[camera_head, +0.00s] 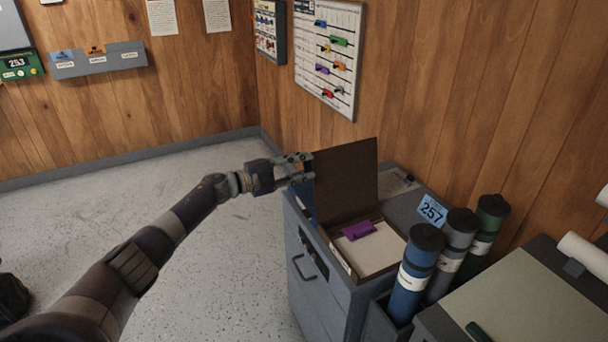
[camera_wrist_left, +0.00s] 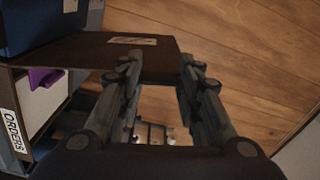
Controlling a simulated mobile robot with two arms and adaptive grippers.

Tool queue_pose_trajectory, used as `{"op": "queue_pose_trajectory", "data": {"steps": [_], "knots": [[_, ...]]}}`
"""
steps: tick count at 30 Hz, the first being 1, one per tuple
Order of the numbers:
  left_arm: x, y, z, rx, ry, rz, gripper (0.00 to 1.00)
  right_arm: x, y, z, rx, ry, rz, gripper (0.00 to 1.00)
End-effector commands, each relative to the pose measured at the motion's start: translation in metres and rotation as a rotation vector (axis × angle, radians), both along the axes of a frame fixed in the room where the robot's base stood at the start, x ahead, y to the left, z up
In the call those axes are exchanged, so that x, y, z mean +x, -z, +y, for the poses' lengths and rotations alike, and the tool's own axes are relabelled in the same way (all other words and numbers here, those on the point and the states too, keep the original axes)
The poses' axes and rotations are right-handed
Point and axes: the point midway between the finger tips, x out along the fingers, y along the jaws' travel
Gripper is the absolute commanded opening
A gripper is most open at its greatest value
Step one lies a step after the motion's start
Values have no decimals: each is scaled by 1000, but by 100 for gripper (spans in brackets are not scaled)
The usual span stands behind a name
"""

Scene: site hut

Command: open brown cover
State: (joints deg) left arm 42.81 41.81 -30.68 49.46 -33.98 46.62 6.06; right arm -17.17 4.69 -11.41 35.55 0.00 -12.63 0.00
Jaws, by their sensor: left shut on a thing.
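The brown cover (camera_head: 346,182) stands raised, close to upright, on a shallow brown box (camera_head: 340,257) on a grey cabinet. Inside the box a purple clip (camera_head: 358,231) lies on white paper. My left gripper (camera_head: 308,168) is shut on the cover's left edge in the head view. In the left wrist view the cover (camera_wrist_left: 120,55) reaches between the fingers of the left gripper (camera_wrist_left: 157,75). The box's front there carries an "ORDERS" label (camera_wrist_left: 12,129). My right gripper is not in view.
Blue, grey and green tubes (camera_head: 416,272) stand right of the box. A board with coloured clips (camera_head: 328,52) hangs on the wooden wall.

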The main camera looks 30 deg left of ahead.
Motion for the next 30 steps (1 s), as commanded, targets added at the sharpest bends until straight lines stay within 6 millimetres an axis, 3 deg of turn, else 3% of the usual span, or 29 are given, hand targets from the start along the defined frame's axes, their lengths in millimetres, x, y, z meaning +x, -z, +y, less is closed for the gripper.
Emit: {"op": "queue_pose_trajectory", "data": {"steps": [14,15,17,30], "knots": [[2,1,3,-13,-4,11,0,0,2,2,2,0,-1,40],[2,1,3,-13,-5,11,39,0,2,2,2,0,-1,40],[2,1,3,-13,-5,11,53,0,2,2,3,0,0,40],[-4,2,7,-11,-3,11,53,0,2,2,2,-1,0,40]]}}
